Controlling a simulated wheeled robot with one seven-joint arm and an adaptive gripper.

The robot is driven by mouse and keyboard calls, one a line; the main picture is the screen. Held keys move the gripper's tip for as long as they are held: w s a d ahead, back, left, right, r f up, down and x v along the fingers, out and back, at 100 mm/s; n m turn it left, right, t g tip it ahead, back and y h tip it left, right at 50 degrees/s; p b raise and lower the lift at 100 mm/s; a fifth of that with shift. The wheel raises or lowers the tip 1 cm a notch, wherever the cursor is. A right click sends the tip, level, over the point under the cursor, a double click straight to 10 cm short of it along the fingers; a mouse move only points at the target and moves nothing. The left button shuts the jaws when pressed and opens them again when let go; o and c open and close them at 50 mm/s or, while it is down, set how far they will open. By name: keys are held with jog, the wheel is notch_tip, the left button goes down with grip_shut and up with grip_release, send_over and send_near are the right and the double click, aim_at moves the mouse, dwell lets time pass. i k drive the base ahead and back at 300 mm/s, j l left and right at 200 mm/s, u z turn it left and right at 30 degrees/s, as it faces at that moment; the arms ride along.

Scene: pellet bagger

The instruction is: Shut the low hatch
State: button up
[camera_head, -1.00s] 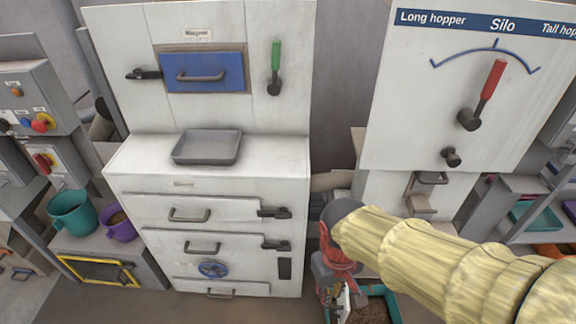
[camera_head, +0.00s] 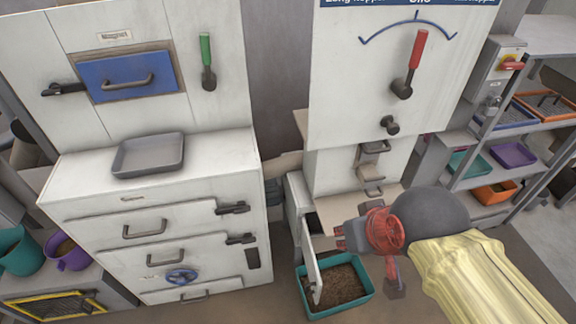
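A narrow white hatch door (camera_head: 312,268) stands swung open low at the base of the silo. Its edge faces me, and a dark opening shows behind it. My gripper (camera_head: 342,236), at the end of my red wrist, is just right of the door's upper part, above a teal bin. I cannot tell whether it touches the door. The fingers are small and partly hidden, so I cannot tell whether they are open or shut.
The teal bin (camera_head: 362,293) of brown pellets stands on the floor by the open door. The silo panel (camera_head: 345,85) carries a red lever (camera_head: 414,62). A white cabinet (camera_head: 75,195) with a grey tray (camera_head: 150,158) is left. Shelves (camera_head: 540,125) stand right.

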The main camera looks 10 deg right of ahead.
aim_at(316, 283)
jog(key=i+j+z, duration=0.1)
jog(key=j+z, duration=0.35)
jog(key=j, duration=0.15)
jog(key=k+l+z, duration=0.5)
jog(key=k+l, duration=0.1)
jog(key=l, duration=0.1)
